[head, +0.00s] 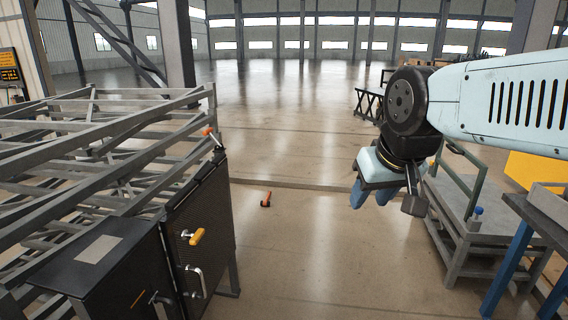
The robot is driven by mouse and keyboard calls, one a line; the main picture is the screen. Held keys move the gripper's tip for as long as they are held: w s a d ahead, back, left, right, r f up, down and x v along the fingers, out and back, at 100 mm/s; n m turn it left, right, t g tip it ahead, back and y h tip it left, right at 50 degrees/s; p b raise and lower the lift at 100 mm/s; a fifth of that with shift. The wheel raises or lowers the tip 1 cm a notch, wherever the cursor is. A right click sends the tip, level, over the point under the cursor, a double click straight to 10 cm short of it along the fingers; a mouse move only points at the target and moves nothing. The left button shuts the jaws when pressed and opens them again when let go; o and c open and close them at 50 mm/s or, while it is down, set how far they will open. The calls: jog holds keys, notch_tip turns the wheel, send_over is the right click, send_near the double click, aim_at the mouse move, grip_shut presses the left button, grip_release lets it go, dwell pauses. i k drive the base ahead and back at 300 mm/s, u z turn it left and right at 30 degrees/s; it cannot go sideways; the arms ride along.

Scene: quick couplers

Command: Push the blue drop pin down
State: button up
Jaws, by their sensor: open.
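My gripper (371,192) hangs at the right of centre with its two blue fingers pointing down, apart and with nothing seen between them. A small upright blue-topped piece (477,212) stands on the grey cart at the right; it is the only small blue item I can make out, and I cannot tell for sure that it is the drop pin. My gripper is to its left and well apart from it.
A dark cabinet (204,215) with a yellow handle (196,237) stands at the left, beside grey steel frames (110,150). An orange-ended piece (266,198) appears on the floor. The grey cart (450,215) and a blue-legged table (500,270) stand right. The middle floor is open.

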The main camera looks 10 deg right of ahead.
aim_at(478, 211)
jog(key=z, duration=0.3)
jog(key=i, duration=1.1)
jog(key=z, duration=0.8)
jog(key=i, duration=0.9)
jog(key=z, duration=0.45)
jog(key=k, duration=0.75)
jog(key=z, duration=0.2)
jog(key=i, duration=0.75)
jog(key=u, duration=0.1)
